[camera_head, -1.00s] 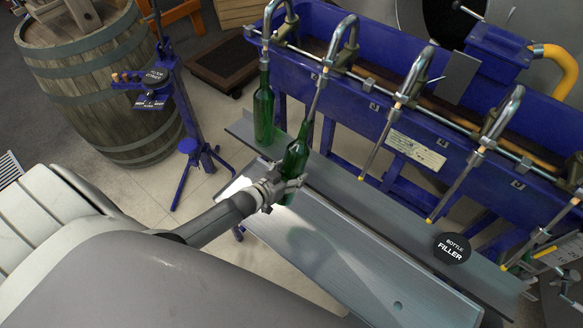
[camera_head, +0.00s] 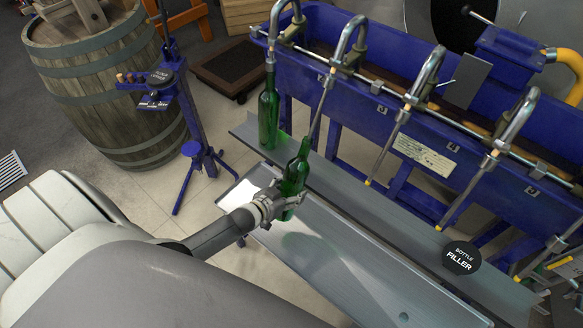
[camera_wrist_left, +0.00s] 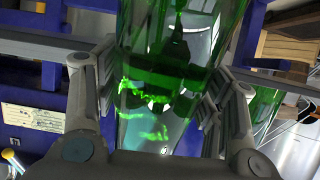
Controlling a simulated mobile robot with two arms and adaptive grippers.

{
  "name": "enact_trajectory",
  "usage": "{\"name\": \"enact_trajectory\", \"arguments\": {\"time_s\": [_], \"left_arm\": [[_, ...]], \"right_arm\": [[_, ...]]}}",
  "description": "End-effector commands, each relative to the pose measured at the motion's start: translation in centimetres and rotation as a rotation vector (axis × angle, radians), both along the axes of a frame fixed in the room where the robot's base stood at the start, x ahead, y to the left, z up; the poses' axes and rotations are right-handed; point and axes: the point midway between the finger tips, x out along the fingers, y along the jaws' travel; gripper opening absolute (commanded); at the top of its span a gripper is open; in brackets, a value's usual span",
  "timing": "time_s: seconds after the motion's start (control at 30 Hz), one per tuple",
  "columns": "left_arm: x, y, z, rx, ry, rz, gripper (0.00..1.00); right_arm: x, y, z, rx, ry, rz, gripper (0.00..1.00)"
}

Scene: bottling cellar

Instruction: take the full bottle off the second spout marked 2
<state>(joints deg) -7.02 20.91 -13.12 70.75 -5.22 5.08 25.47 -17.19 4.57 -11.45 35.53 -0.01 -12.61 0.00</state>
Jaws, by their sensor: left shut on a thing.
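A green bottle (camera_head: 297,168) stands nearly upright in my left gripper (camera_head: 289,198), just in front of the filler's ledge. Its mouth is beside the lower end of the second spout from the left (camera_head: 323,100); I cannot tell whether they touch. In the left wrist view the same green bottle (camera_wrist_left: 165,80) fills the space between my fingers, which are shut on it. No number 2 is readable on the spout. My right gripper is in neither view.
Another green bottle (camera_head: 268,120) hangs at the first spout. More spouts line the blue trough (camera_head: 400,100) to the right. A grey bench (camera_head: 340,262) lies in front. A blue corker stand (camera_head: 190,110) and a barrel (camera_head: 105,85) stand at the left.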

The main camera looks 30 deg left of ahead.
Motion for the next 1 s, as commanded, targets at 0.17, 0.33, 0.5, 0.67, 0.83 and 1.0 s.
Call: {"name": "enact_trajectory", "arguments": {"time_s": [0.17,0.33,0.5,0.67,0.83,1.0], "left_arm": [[-0.1,0.0,-0.6,-0.002,-0.011,-0.001,0.0],[-0.5,0.1,-1.3,-0.002,-0.011,-0.002,0.0],[-0.8,0.1,-2.1,-0.003,-0.011,0.0,0.0],[-1.1,0.2,-2.8,-0.003,-0.011,0.0,0.0],[-1.5,0.2,-3.6,-0.002,-0.011,-0.002,0.0],[-1.9,0.3,-4.4,-0.002,-0.01,-0.001,0.0]], "right_arm": [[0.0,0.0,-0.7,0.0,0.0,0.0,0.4],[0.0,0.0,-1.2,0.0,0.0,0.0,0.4],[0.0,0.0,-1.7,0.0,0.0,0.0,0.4],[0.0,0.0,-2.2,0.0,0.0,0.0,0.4],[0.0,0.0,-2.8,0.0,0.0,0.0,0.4],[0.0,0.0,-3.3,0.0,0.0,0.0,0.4]]}}
